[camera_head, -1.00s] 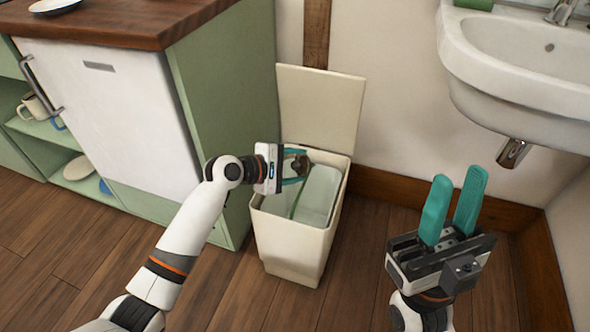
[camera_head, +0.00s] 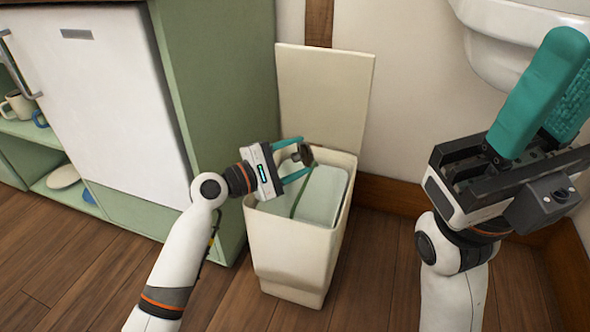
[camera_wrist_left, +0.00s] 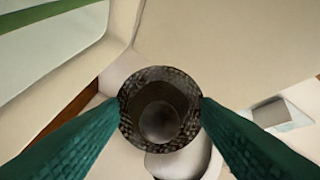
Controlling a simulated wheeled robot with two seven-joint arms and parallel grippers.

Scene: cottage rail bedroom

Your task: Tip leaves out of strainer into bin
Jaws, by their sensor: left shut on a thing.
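The strainer (camera_head: 305,154) is a small dark round piece between the fingertips of my left gripper (camera_head: 303,160), over the open mouth of the bin. In the left wrist view, the strainer (camera_wrist_left: 160,108) is a round, dark mesh cup seen end-on, with the two teal fingers closed on its sides. I cannot tell whether leaves are in it. The cream bin (camera_head: 297,250) stands on the floor with its lid (camera_head: 325,95) raised at the back. My right gripper (camera_head: 548,105) is at the right, fingers pointing up, apart and empty.
A green and white cabinet (camera_head: 215,110) stands close at the left of the bin. A white basin (camera_head: 500,50) hangs at the upper right. Pale items (camera_head: 320,195) and a green strip lie inside the bin. The wooden floor (camera_head: 370,270) in front is clear.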

